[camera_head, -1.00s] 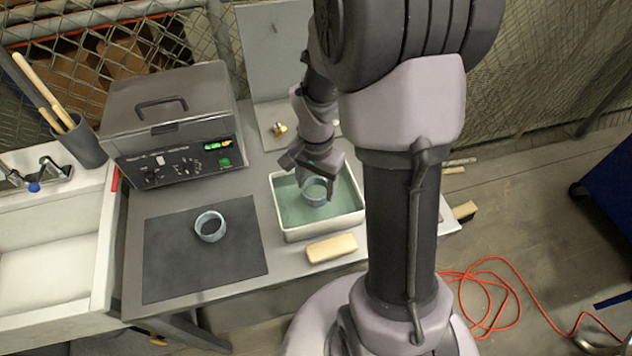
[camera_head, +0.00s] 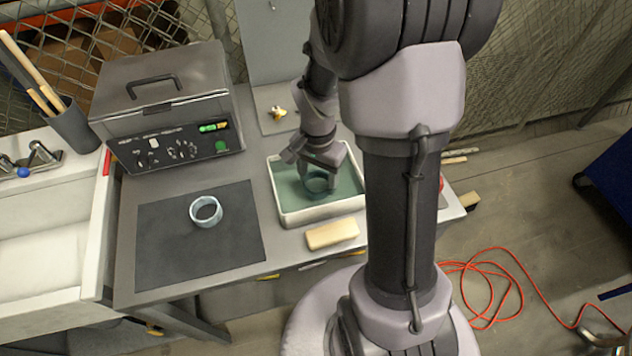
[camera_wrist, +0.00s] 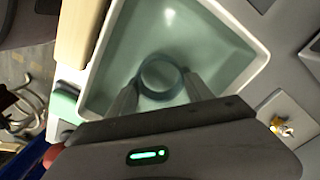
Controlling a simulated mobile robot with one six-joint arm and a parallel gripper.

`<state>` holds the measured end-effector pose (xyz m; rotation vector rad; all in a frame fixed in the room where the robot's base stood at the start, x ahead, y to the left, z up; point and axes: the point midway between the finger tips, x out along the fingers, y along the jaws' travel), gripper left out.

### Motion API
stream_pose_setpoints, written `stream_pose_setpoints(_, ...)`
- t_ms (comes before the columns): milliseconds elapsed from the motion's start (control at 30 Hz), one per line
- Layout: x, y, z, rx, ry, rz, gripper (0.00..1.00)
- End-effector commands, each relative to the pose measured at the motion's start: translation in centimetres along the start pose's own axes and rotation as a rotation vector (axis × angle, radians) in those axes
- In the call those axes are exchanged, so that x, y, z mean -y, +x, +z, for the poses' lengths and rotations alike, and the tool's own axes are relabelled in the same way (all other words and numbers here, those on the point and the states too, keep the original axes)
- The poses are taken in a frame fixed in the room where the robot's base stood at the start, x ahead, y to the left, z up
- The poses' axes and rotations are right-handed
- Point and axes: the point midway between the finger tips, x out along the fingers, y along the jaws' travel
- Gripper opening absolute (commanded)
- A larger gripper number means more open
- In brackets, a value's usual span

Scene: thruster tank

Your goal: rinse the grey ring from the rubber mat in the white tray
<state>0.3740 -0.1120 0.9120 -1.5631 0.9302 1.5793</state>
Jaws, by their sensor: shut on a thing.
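A grey-blue ring (camera_head: 317,184) is in the white tray (camera_head: 312,216), in greenish liquid. My gripper (camera_head: 319,173) reaches down into the tray and is shut on this ring. In the wrist view the ring (camera_wrist: 161,76) sits between my two fingertips (camera_wrist: 162,92). It looks low in the liquid; whether it touches the tray floor I cannot tell. A second, pale grey ring (camera_head: 206,211) lies on the black rubber mat (camera_head: 165,255), left of the tray.
A beige block (camera_head: 332,234) lies in front of the tray. A grey machine with a lid (camera_head: 165,105) stands behind the mat, beside a sink (camera_head: 45,235) at left. A small brass part (camera_head: 278,113) lies behind the tray. An orange cable (camera_head: 500,290) is on the floor.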

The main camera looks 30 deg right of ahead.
Motion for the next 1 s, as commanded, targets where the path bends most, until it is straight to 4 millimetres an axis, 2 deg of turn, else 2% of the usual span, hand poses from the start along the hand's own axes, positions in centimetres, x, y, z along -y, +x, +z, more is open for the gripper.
stream_pose_setpoints(233, -0.9, 0.0, -0.9, 0.000, 0.001, 0.000, 0.21)
stream_pose_setpoints(700, 0.3, 0.0, 0.3, 0.000, -0.002, 0.000, 0.21)
stream_pose_setpoints(1000, -0.3, 0.0, -0.3, 0.000, 0.002, 0.000, 0.21)
